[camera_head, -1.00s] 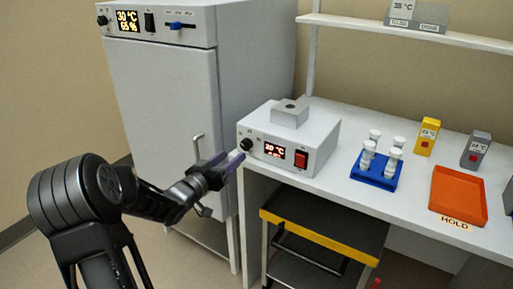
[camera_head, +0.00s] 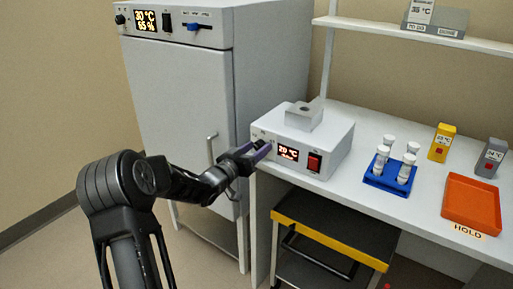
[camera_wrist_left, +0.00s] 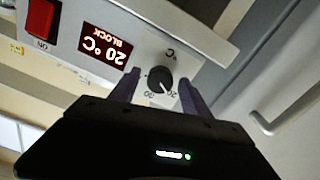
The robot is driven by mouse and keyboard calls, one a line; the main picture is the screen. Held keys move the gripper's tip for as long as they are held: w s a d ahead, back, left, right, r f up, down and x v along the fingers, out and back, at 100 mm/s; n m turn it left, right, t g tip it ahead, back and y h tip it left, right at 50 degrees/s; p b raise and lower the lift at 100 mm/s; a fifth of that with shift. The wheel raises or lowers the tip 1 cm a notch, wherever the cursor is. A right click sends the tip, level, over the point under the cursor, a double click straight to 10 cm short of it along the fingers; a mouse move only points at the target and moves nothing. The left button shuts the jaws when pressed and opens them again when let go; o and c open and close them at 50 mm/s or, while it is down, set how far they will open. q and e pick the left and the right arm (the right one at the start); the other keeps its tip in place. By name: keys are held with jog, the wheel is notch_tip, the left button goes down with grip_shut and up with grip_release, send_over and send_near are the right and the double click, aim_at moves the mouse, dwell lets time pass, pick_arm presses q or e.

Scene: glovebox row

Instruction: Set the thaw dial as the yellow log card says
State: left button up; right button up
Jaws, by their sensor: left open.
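The thaw block (camera_head: 330,150) is a white box at the bench's left end. Its display (camera_head: 288,153) reads 20 °C. The left wrist view shows its black round dial (camera_wrist_left: 160,80) with a white pointer mark, beside the display (camera_wrist_left: 105,45) reading 20 °C BLOCK. My left gripper (camera_head: 264,150) is open at the box's front; in the wrist view its fingers (camera_wrist_left: 158,92) stand on either side of the dial. I cannot tell whether they touch it. The gripper hides the dial in the head view. A yellow card holder (camera_head: 442,143) stands on the bench; its figures are too small to read surely.
A blue rack (camera_head: 385,184) with several white-capped vials, a grey card holder (camera_head: 491,158) and an orange tray (camera_head: 471,203) marked HOLD stand to the right. A tall grey cabinet (camera_head: 180,90) stands left, close to my arm. A yellow-edged cart (camera_head: 330,242) is under the bench.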

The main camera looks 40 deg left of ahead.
pick_arm(q)
grip_shut()
dwell(0.7)
